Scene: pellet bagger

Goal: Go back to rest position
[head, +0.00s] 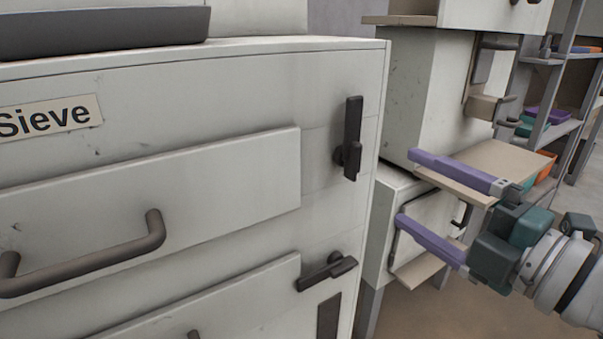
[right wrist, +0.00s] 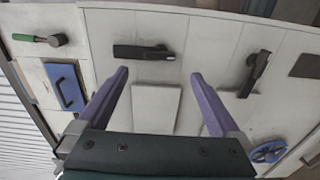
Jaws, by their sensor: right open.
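My right gripper (head: 415,195) is on the right side of the head view, with two purple fingers spread apart and nothing between them. It is in the air to the right of the white sieve cabinet (head: 340,70). In the right wrist view the same gripper (right wrist: 162,85) shows its fingers wide apart, with a pale panel (right wrist: 156,108) of a white machine front behind them. My left gripper does not show in either view.
The cabinet has a bar handle (head: 90,258), an upright dark latch (head: 349,140) and a lower tilted latch (head: 327,271). A shelf (head: 555,130) with coloured bins stands at the far right.

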